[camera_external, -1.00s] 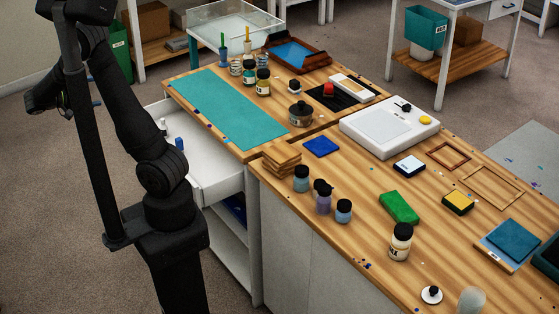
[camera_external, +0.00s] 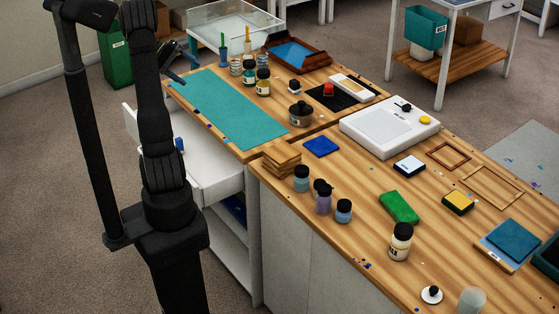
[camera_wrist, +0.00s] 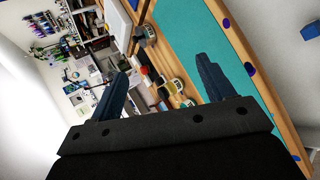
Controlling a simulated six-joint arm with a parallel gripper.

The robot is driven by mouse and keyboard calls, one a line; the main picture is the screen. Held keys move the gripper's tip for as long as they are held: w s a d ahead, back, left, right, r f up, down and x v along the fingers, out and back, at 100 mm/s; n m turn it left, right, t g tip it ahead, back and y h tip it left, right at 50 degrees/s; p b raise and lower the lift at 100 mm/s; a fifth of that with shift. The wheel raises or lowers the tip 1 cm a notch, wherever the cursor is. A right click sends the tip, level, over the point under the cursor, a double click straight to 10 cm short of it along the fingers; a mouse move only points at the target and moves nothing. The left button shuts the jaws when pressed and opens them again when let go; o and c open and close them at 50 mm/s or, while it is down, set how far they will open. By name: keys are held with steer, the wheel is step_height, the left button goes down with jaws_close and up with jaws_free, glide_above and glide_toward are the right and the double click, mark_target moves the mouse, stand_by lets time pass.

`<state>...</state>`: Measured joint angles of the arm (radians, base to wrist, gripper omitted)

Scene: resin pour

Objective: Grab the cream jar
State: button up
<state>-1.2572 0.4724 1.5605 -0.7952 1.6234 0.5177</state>
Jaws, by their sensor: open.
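The cream jar (camera_external: 401,243), with a black lid and a label, stands upright near the front edge of the wooden table. My gripper (camera_external: 180,66) is far from it, over the far left end of the other worktop, partly hidden behind my arm. In the wrist view my gripper (camera_wrist: 163,72) has its two dark fingers spread wide with nothing between them. I cannot make out the cream jar in the wrist view.
A green block (camera_external: 399,207) lies just behind the cream jar. Several blue and purple jars (camera_external: 323,201) stand to its left. A round white item (camera_external: 431,295) and a translucent cup (camera_external: 471,300) are in front. A teal mat (camera_external: 230,108) lies below my gripper.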

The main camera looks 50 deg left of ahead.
steer(key=w+d+f+m+g, duration=0.1)
steer(key=w+d+m+g, duration=0.45)
steer(key=w+d, duration=1.25)
steer(key=w+d+m+g+y, duration=0.1)
steer(key=w+d+m+y, duration=0.2)
steer(key=d, duration=0.7)
steer(key=w+d+m+g, duration=0.1)
steer(key=w+d+m, duration=0.25)
steer(key=d, duration=0.65)
steer(key=s+d+r+m+t+y, duration=0.15)
steer(key=d+m, duration=0.25)
steer(key=d, duration=2)
steer(key=s+d+r+m, duration=0.1)
steer(key=s+d+m, duration=0.1)
steer(key=s+d, duration=0.35)
steer(key=s+d+r+m+t, duration=0.1)
steer(key=s+d, duration=0.1)
steer(key=d, duration=0.6)
steer(key=s+d+r+m, duration=0.2)
steer(key=s+d, duration=0.2)
steer(key=d, duration=0.3)
glide_toward(398, 228)
steer(key=shift+h, duration=0.35)
steer(key=x, duration=0.8)
steer(key=shift+w+a+f, duration=0.1)
steer(key=shift+a+f, duration=0.15)
steer(key=shift+f, duration=0.2)
steer(key=shift+x, duration=2.8)
steer(key=shift+w, duration=0.1)
